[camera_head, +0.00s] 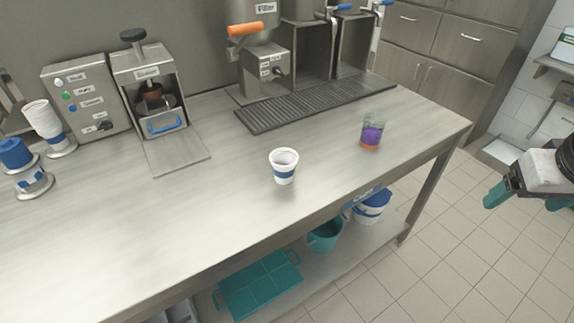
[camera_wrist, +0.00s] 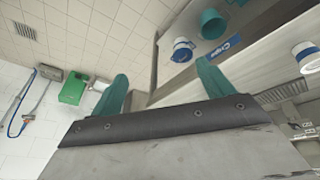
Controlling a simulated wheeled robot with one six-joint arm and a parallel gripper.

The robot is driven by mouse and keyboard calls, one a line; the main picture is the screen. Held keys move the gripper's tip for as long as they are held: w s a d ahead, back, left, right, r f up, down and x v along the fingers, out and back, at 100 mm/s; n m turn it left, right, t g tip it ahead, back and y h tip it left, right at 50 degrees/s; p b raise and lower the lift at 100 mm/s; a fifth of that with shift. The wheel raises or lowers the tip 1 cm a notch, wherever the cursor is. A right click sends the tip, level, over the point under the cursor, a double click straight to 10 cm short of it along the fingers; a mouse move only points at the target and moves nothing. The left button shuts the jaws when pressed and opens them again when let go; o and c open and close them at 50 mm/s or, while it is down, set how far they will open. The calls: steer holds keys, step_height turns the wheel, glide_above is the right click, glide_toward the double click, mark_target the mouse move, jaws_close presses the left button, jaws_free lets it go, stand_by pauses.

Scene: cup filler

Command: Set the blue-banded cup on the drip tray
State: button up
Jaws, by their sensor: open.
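The blue-banded cup (camera_head: 284,166), white with a blue band, stands upright on the steel counter near its front edge in the head view. The drip tray (camera_head: 318,101) is a long dark ribbed strip at the back of the counter, below the dispensers, with nothing standing on it. My gripper (camera_head: 530,199) is at the far right, off the counter over the floor, well apart from the cup. Its two teal fingers also show in the wrist view (camera_wrist: 160,92), spread wide with nothing between them.
A glass with purple and orange contents (camera_head: 371,132) stands right of the cup. A steel press machine (camera_head: 155,95) and stacked cups (camera_head: 42,120) are at the left. Under the counter are a teal crate (camera_head: 258,285) and buckets (camera_head: 372,207). The counter's front left is clear.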

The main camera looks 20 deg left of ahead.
mark_target(293, 166)
steer(key=w+a+f+n+t+y, duration=0.2)
steer(key=w+a+f+n, duration=0.15)
steer(key=w+a, duration=0.5)
steer(key=w+a+f+n+t+y, duration=0.2)
steer(key=w+a+f, duration=0.2)
steer(key=w+a, duration=0.4)
steer(key=s+a+f+n+y, duration=0.1)
steer(key=a+f+y, duration=0.1)
steer(key=a, duration=0.4)
steer(key=s+a+f+n+g+y, duration=0.1)
steer(key=s+a+f+n+y, duration=0.1)
steer(key=a, duration=0.5)
steer(key=s+a+f+n+y, duration=0.1)
steer(key=a+f+y, duration=0.2)
steer(key=a, duration=0.4)
steer(key=shift+s+a+f+n+g+y, duration=0.15)
steer(key=shift+s+n+g+y, duration=0.1)
steer(key=shift+n+g+y, duration=0.1)
steer(key=shift+a+f, duration=0.1)
steer(key=shift+a, duration=0.25)
steer(key=x, duration=0.7)
steer(key=shift+a+f, duration=0.1)
steer(key=shift+a, duration=0.05)
steer(key=c, duration=1.1)
